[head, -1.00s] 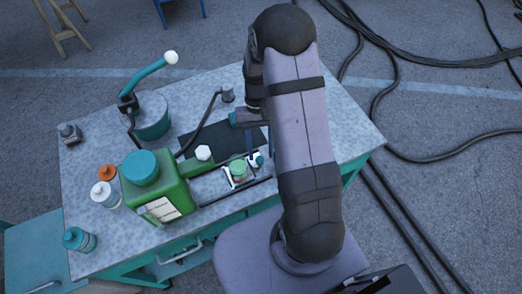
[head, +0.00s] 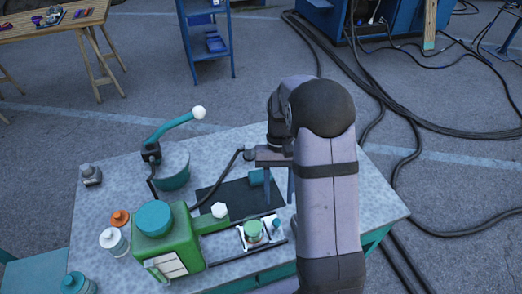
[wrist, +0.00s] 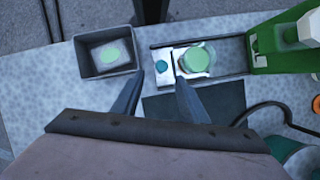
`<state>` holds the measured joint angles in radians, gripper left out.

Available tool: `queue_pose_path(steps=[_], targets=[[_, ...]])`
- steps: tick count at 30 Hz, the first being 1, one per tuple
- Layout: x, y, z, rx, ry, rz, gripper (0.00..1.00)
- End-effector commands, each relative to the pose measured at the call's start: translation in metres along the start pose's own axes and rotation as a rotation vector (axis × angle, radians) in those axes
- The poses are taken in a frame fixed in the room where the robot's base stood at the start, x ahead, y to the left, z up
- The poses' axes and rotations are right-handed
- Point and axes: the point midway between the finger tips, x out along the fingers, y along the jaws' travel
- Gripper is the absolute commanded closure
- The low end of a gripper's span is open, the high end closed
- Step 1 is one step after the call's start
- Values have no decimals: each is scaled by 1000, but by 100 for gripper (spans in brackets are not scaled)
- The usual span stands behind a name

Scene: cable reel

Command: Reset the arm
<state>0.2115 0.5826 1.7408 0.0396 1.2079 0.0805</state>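My gripper (head: 279,198) hangs above the worktable, near the right end of a dark mat (head: 222,197). In the wrist view its two fingers (wrist: 157,88) are apart with nothing between them. Beyond the fingertips lies a white plate (wrist: 187,72) bearing a green round cap, in a dark rail joined to a green machine (wrist: 281,43). The machine also shows in the head view (head: 178,240). A grey bin (wrist: 85,66) with a pale green disc inside lies left of the fingers. My arm hides the bin in the head view.
A teal pot (head: 172,172) with a lever stands at the back left of the table. White (head: 113,241) and teal (head: 76,284) bottles stand at the left. A black cable runs across the tabletop. Thick cables lie on the floor at the right.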

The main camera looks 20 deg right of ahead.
Motion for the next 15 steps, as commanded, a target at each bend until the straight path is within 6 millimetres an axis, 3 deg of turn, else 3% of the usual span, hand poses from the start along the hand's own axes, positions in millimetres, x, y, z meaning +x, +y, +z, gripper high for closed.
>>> queue_pose_path(steps=[8,15], targets=[[-4,-6,16,-34,47,10,60],[-4,-18,62,-137,179,35,60]])
